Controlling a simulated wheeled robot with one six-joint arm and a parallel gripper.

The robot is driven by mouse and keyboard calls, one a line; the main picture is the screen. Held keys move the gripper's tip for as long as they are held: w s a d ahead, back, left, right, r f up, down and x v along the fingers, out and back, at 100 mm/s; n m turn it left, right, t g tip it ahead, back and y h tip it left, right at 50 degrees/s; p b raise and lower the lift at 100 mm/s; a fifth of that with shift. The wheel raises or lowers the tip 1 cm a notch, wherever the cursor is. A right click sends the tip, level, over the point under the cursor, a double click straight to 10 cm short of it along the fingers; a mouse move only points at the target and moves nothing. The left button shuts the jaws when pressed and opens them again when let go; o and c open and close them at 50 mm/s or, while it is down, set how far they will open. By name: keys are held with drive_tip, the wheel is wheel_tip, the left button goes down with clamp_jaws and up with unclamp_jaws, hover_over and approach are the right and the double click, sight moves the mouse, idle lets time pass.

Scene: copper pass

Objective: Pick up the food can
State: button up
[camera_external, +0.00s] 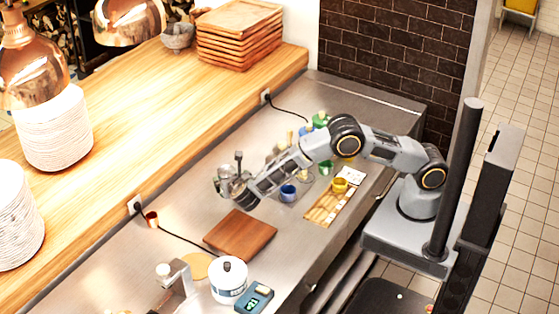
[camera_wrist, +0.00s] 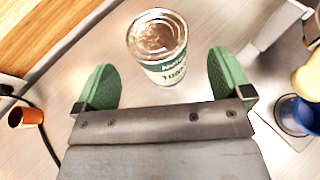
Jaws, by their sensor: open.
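The food can (camera_wrist: 157,40) stands upright in the wrist view, with a bare metal lid and a white and green label. It is just ahead of my gripper (camera_wrist: 162,66), centred between the two green fingers. The fingers are apart, one on each side of the line to the can, and do not visibly touch it. In the external view my gripper (camera_external: 233,182) is low over the steel counter, and the can is hard to make out beside it.
A wooden board (camera_external: 240,235) lies in front of my gripper on the counter. A blue cup (camera_external: 288,193) stands to the right, also in the wrist view (camera_wrist: 296,114). A copper cup (camera_external: 151,219) and cable are at the left. The raised wooden shelf (camera_external: 150,110) edges the counter.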

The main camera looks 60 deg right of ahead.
drive_tip(key=shift+p+x, duration=0.9)
drive_tip(key=shift+x, duration=1.45)
drive_tip(key=shift+a+f, duration=0.1)
drive_tip(key=shift+f, duration=0.05)
